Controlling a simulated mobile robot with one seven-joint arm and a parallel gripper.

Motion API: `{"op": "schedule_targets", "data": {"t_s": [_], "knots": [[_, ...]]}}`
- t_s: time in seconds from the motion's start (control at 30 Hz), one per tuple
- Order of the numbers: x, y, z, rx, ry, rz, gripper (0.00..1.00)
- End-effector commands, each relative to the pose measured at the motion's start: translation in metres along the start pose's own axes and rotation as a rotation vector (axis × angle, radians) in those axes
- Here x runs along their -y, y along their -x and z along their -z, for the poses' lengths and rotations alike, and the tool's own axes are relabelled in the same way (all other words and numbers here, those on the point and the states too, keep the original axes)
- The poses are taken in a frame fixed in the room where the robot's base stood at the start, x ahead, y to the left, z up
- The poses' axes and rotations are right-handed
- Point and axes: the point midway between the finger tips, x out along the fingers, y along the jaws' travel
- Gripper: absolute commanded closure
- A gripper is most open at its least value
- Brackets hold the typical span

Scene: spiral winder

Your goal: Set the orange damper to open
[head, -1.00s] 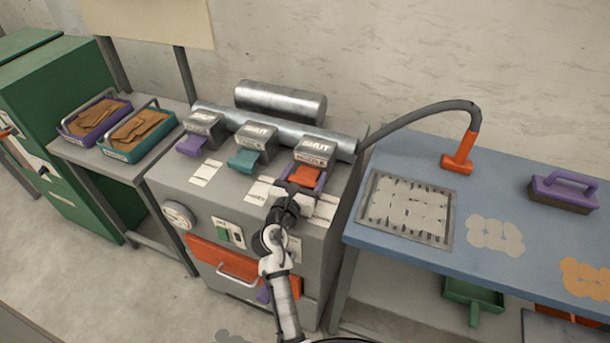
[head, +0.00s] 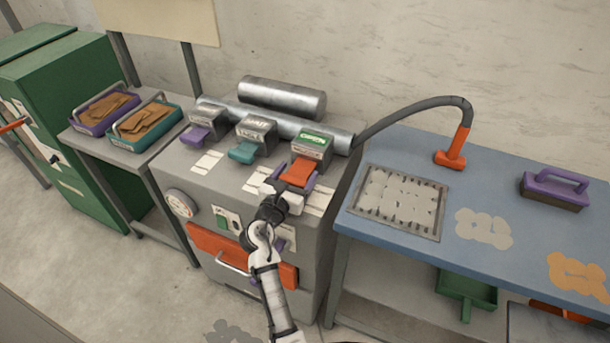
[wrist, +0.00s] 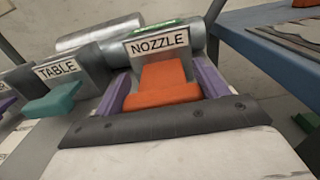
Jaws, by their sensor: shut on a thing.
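The orange damper (head: 299,172) is the rightmost of three slide dampers on top of the grey machine. Its grey housing (head: 312,145) shows a green label reading OPEN on top, and the wrist view shows NOZZLE on its front (wrist: 160,42). The orange tab (wrist: 163,85) sticks well out of the housing toward me. My gripper (head: 294,182) is shut on this tab, with a purple finger on each side of it.
A teal damper (head: 243,151) labelled TABLE and a purple damper (head: 195,136) stand to the left. A metal pipe (head: 290,122) runs behind. A blue bench (head: 480,190) with an orange-tipped hose (head: 453,150) is at the right.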

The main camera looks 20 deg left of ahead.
Motion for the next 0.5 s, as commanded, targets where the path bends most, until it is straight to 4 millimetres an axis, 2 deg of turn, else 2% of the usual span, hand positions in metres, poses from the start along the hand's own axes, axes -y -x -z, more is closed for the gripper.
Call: {"op": "schedule_targets", "data": {"t_s": [0.1,0.2,0.5], "knots": [[-0.004,0.017,-0.002,-0.003,0.002,-0.001,0.68],[-0.003,0.025,0.0,-0.002,0.001,0.0,0.69],[-0.004,0.027,0.002,-0.002,0.002,0.0,0.68]]}}
